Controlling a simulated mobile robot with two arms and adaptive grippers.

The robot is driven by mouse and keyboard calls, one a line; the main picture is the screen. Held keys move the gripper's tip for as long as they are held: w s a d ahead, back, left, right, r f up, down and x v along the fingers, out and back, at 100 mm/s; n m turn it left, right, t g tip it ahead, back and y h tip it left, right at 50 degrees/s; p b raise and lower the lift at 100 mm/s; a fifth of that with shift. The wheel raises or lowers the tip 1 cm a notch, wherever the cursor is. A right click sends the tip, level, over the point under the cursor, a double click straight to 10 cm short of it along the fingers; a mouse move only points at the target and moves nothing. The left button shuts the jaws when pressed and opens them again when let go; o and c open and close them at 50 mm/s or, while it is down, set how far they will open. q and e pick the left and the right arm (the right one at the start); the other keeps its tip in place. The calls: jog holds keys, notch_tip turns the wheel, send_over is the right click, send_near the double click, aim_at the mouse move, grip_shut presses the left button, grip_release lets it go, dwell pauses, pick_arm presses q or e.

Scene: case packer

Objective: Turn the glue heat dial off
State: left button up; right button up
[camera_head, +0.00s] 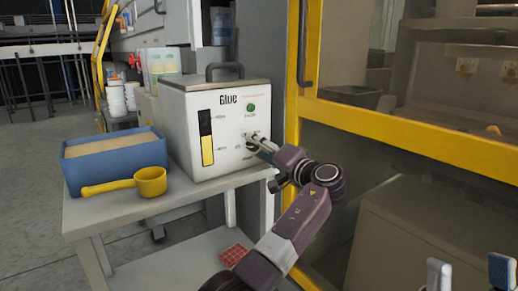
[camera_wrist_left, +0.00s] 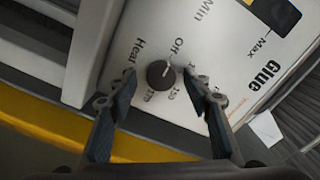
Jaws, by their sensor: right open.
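The white glue machine (camera_head: 222,150) stands on the table, with a level window, a green button and a heat dial on its front. In the left wrist view the dark round heat dial (camera_wrist_left: 160,74) sits among the labels "Off", "Heat" and several numbers. Which mark its pointer meets is too small to tell surely. My left gripper (camera_head: 254,141) is at the dial in the head view and mostly hides it. In the wrist view its fingers are apart, one on each side of the dial, with gaps visible. My right gripper (camera_head: 470,271) is open and empty at the bottom right.
A blue box (camera_head: 115,170) and a yellow scoop (camera_head: 150,182) are on the table (camera_head: 120,213) left of the machine. A yellow-framed enclosure (camera_head: 400,133) stands close on the right. A red item (camera_head: 233,255) lies on the lower shelf.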

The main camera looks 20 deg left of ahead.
pick_arm(q)
jog(key=v, duration=0.7)
jog(key=shift+s+d, duration=0.15)
jog(key=shift+d, duration=0.05)
